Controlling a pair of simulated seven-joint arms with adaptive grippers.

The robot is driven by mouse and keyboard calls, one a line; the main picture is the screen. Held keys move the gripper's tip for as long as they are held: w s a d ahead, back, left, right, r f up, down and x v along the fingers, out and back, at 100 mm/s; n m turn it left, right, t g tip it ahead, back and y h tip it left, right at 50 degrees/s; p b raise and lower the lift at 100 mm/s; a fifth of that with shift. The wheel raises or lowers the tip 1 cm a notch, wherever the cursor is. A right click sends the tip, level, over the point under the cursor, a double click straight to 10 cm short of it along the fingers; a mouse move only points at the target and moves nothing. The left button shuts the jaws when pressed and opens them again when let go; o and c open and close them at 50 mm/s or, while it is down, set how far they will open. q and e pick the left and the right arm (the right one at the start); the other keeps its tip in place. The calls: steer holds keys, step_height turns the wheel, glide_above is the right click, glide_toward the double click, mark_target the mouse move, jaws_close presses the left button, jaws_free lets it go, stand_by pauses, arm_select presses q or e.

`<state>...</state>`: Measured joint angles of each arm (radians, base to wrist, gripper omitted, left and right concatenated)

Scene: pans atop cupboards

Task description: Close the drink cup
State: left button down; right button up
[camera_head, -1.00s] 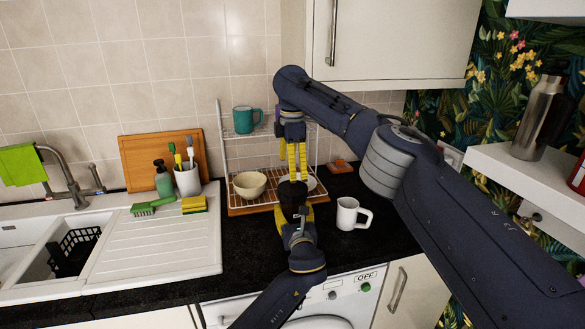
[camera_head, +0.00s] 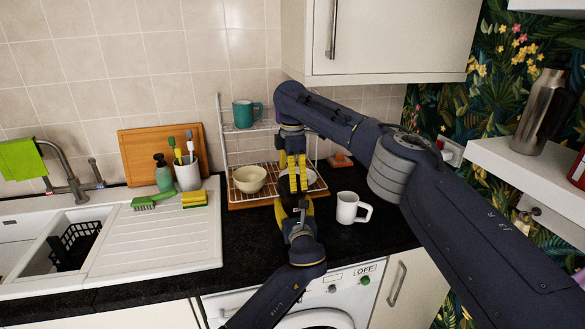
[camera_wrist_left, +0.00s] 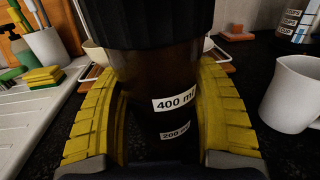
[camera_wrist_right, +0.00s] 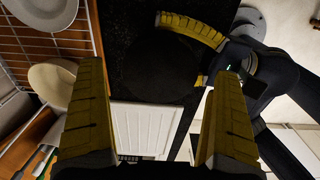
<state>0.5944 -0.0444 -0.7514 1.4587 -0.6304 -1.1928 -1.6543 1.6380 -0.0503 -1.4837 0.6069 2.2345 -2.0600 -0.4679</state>
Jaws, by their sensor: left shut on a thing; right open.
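The drink cup (camera_wrist_left: 165,95) is a dark brown translucent vessel with white "400 ml" and "200 ml" labels. A black ribbed lid (camera_wrist_left: 150,22) sits on its top; I cannot tell how tightly. The round dark top also shows in the right wrist view (camera_wrist_right: 160,72). My left gripper (camera_head: 296,210) is shut around the cup, its yellow fingers on both sides in the left wrist view. My right gripper (camera_head: 293,190) points down from above, with its open fingers close to the lid in the head view. The fingers hide much of the cup there.
A white mug (camera_head: 347,208) stands just right of the cup. Behind are a wire rack (camera_head: 226,150) with a beige bowl (camera_head: 250,179) and a teal mug (camera_head: 243,114). A sink (camera_head: 40,250) and drainer are left. A cupboard (camera_head: 395,40) hangs above.

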steer(key=shift+f, duration=1.4)
steer(key=c, duration=1.3)
steer(key=m, duration=0.6)
steer(key=shift+m, duration=0.3)
steer(key=shift+c, duration=0.3)
steer(key=o, duration=1.3)
steer(key=shift+o, duration=0.2)
steer(key=shift+r, duration=0.1)
steer(key=shift+r, duration=2.2)
